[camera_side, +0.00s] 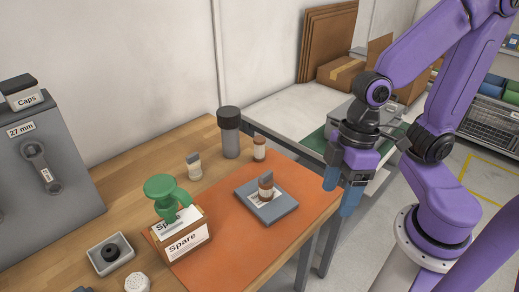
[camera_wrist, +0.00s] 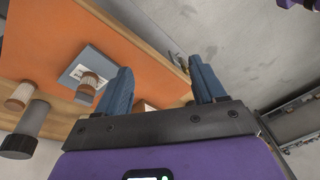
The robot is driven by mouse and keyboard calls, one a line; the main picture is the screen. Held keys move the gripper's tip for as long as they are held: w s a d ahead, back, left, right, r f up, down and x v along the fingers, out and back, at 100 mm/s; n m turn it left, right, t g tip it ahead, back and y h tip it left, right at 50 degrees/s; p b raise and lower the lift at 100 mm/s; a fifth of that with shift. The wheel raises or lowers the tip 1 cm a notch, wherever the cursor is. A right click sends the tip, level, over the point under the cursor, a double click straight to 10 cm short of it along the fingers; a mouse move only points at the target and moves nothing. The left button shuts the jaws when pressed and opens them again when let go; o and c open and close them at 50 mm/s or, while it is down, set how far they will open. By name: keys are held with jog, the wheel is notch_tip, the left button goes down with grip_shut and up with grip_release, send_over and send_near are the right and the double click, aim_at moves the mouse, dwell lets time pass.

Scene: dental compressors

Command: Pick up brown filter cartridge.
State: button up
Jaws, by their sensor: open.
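A small brown cartridge with a pale band (camera_side: 266,193) stands on a square grey plate (camera_side: 284,208) on the orange mat. A grey upright piece shows close behind it. A similar brown-topped cartridge (camera_side: 259,149) stands at the mat's back edge; I cannot tell which is the filter cartridge meant. In the wrist view, one brown-and-white piece (camera_wrist: 91,83) is on the plate and another (camera_wrist: 19,97) is at far left. My gripper (camera_side: 341,193) hangs right of the mat, beyond the table edge, its blue fingers apart and empty. In the wrist view the fingers (camera_wrist: 160,66) point past the mat.
A dark-capped grey canister (camera_side: 230,135) stands behind the mat, with a beige-and-grey cartridge (camera_side: 194,166) to its left. A "Spare" box (camera_side: 185,242) with a green piece is at the mat's left. A grey tray (camera_side: 110,257) is front left. The mat's front right is clear.

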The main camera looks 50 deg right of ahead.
jog(key=w+a+f+m+t+y, duration=0.1)
jog(key=w+a+f+m+t, duration=0.15)
jog(key=w+a+m, duration=0.55)
jog(key=w+a+f+m+t+y, duration=0.1)
jog(key=w+a+m+t, duration=0.4)
jog(key=w, duration=0.7)
jog(key=m+h, duration=0.9)
jog(key=h, duration=0.6)
send_near(259, 141)
jog(key=shift+n+t, duration=0.3)
jog(key=shift+t, duration=0.25)
jog(key=x, duration=1.1)
jog(key=shift+s+d+f, duration=0.2)
jog(key=shift+d+f, duration=0.1)
jog(key=c, duration=1.1)
